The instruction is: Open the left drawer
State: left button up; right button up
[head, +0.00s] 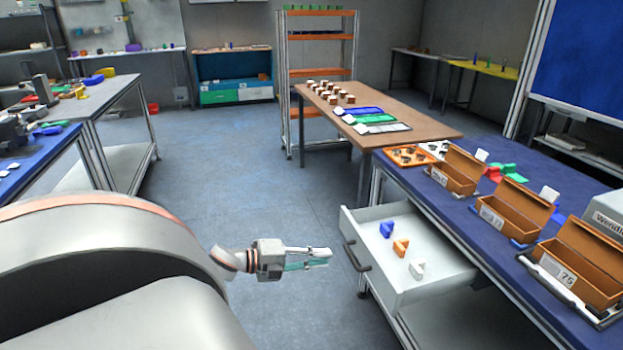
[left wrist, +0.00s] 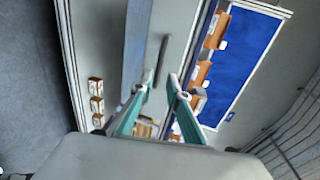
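The drawer (head: 405,283) under the blue-topped bench is pulled out, with its light grey tray showing. Its dark handle (head: 356,256) is on the front panel facing my left gripper. My left gripper (head: 328,256) is in front of the handle, a short gap to its left, with nothing between its fingers. In the left wrist view the fingers (left wrist: 157,88) stand apart, and a dark bar that looks like the handle (left wrist: 162,60) lies beyond the tips. My right gripper is in neither view.
Blue (head: 386,229), orange (head: 400,247) and white (head: 416,269) pieces lie in the drawer. Open brown boxes (head: 515,208) stand on the bench (head: 460,215). A wooden table (head: 420,135) is behind it. The floor (head: 250,180) left of the drawer is clear.

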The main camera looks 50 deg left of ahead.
pick_arm(q)
jog(key=shift+v, duration=1.15)
jog(key=s+d+f+n+y+p, duration=0.2)
jog(key=s+d+f+n+y, duration=0.3)
jog(key=d+f+n, duration=0.55)
jog(key=s+d+f+n+g, duration=0.2)
jog(key=s+d+n, duration=0.2)
jog(key=d, duration=0.6)
jog(key=s+d+f+n+g+h, duration=0.1)
jog(key=s+d+f+n, duration=0.2)
jog(key=d, duration=0.8)
jog(key=shift+s+d+f+n+g+h+p, duration=0.3)
jog(key=shift+s+f+n+g+p, duration=0.1)
jog(key=shift+s, duration=0.15)
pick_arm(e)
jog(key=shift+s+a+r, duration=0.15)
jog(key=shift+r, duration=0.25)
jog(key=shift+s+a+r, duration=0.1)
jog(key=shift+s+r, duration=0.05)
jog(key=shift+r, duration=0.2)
pick_arm(q)
jog(key=shift+a, duration=0.1)
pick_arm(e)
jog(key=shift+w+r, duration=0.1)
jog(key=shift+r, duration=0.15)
